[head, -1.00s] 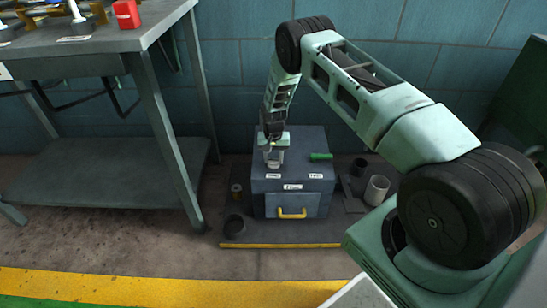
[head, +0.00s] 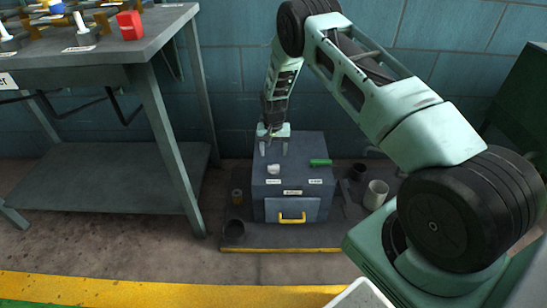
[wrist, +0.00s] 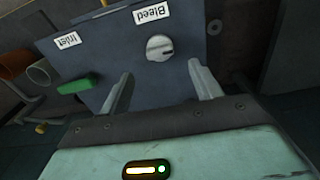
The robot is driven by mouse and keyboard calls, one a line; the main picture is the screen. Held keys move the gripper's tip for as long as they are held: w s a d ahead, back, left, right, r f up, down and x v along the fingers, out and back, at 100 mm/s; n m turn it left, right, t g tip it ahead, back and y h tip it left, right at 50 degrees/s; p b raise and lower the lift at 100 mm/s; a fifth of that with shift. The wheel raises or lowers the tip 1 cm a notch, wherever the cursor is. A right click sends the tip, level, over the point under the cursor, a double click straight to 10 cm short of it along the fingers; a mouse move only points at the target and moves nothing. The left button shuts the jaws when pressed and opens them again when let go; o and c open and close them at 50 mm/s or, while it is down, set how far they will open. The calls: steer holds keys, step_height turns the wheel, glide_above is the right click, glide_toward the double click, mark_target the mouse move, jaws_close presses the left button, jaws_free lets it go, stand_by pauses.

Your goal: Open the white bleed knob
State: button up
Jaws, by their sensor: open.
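The white bleed knob (head: 273,169) sits on top of the dark blue-grey box (head: 260,207), behind a small label. In the wrist view the round knob (wrist: 159,47) has a dark mark at its right side, by the "Bleed" label (wrist: 151,14). My gripper (head: 274,150) is open and empty above the back of the box top. In the wrist view its two fingers (wrist: 162,82) are spread apart, and the knob lies beyond their tips, not between them.
A green handle (head: 320,162) by the "Inlet" label (wrist: 67,41) is on the box top, right of the knob. A yellow handle (head: 291,217) is on the box front. A white cup (head: 376,193) stands right. A workbench (head: 160,110) stands left.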

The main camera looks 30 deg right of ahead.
step_height(320, 180, up, 11)
steer(key=p, duration=0.2)
steer(key=shift+f, duration=0.2)
